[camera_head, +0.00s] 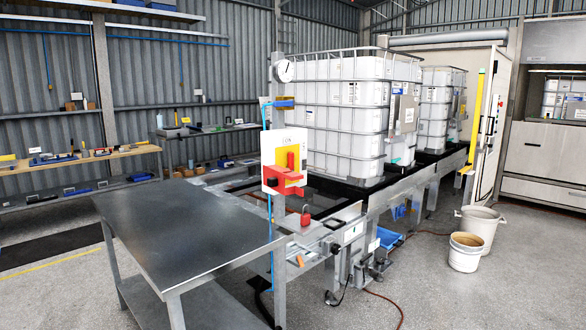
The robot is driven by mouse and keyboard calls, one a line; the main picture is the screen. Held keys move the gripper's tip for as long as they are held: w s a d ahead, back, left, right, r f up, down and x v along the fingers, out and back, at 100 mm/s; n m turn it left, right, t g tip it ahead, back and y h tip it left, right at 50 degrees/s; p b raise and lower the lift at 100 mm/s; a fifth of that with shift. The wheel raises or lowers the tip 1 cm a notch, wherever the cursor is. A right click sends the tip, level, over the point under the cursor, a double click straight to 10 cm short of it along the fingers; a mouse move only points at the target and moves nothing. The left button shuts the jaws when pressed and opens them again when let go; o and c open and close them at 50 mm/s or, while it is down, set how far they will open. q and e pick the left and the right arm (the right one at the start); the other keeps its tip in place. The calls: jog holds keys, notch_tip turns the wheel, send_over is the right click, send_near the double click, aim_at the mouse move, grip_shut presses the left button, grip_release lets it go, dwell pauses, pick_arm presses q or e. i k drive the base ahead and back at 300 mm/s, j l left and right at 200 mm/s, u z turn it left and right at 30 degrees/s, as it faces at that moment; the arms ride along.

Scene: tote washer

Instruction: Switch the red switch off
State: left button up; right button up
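The red switch (290,161) is an upright red handle on a yellow plate. It sits on a white box (270,150) fixed to a grey post in the middle of the view. The box carries small dark lettering at its top that seems to read "ON". A red bracket-like part (297,191) lies across the lower front of the yellow plate. A red padlock (306,216) shows just below the box, on or near the frame's edge. Neither of my grippers is in view.
A bare metal table (180,222) stands in front, left of the box. Behind it, large white caged tanks (337,112) rest on a conveyor frame. Two buckets (466,250) stand on the floor at right. A cable crosses the floor. The front right floor is mostly clear.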

aim_at(291, 166)
jog(key=z, duration=0.7)
jog(key=j+z, duration=0.4)
jog(key=j, duration=0.2)
jog(key=j+z, duration=0.35)
jog(key=j, duration=0.3)
jog(key=k+j+z, duration=0.2)
jog(key=j+z, duration=0.2)
jog(key=j, duration=0.15)
